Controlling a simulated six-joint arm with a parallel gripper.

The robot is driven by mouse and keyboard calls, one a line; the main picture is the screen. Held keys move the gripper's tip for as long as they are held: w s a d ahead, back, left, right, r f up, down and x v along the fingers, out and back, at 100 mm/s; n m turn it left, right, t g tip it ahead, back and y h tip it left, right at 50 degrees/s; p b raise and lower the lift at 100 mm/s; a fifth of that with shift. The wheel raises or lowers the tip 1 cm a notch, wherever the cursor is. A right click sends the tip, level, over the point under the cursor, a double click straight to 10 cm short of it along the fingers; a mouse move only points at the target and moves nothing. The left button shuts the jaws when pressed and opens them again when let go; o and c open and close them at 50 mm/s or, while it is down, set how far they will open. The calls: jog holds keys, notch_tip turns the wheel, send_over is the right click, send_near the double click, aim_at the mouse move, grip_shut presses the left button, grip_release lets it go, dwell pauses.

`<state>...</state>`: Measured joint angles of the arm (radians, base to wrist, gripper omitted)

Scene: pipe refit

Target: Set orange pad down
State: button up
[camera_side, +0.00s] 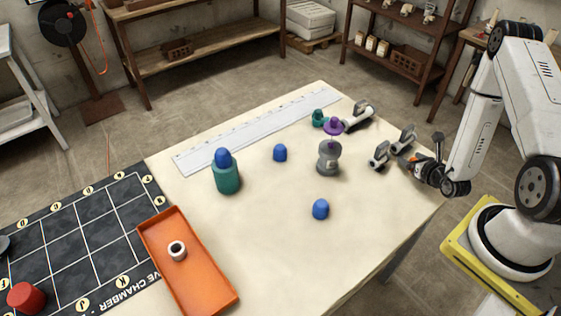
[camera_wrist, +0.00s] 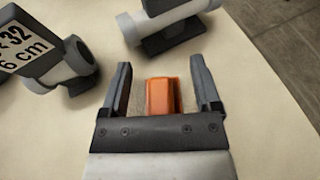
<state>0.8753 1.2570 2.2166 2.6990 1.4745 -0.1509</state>
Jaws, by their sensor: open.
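The orange pad (camera_wrist: 163,96) lies between the two fingers of my gripper (camera_wrist: 161,66) in the wrist view, on or just above the pale tabletop. The gripper is open, with a gap between the pad and each finger. In the side view my gripper (camera_side: 411,164) is low at the right edge of the table, beside the grey and white pipe fittings. Only a little orange shows there, partly hidden by the gripper.
Pipe fittings stand close ahead, one (camera_wrist: 165,25) at top centre and a labelled one (camera_wrist: 45,50) at left. A grey canister (camera_side: 329,158), blue caps (camera_side: 320,209), a teal bottle (camera_side: 226,177) and an orange tray (camera_side: 205,275) stand further left. The front middle is clear.

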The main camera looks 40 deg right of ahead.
jog(key=shift+v, duration=3.75)
jog(key=w+a+r+n+y, duration=0.1)
jog(key=w+a+r+n+t+y, duration=0.1)
jog(key=w+a+y, duration=0.1)
jog(key=w+a+r+n+y, duration=0.1)
jog(key=a+n+y, duration=0.1)
jog(key=shift+w+r+t, duration=0.1)
jog(key=shift+w+t, duration=0.2)
jog(key=s+a+r+n+g+y, duration=0.2)
jog(key=a+r+n+g+y, duration=0.25)
jog(key=a+n+g, duration=0.4)
jog(key=s+a+r+n+g+y, duration=0.3)
jog(key=a+n+g+y, duration=0.25)
jog(key=a+n, duration=0.6)
jog(key=w+d+r+n+t+h, duration=0.2)
jog(key=w+d+r+n+h, duration=0.2)
jog(key=n, duration=1.2)
jog(key=shift+w+r+n+t+h, duration=0.3)
jog(key=shift+w+r+h, duration=0.8)
jog(key=shift+h, duration=1.8)
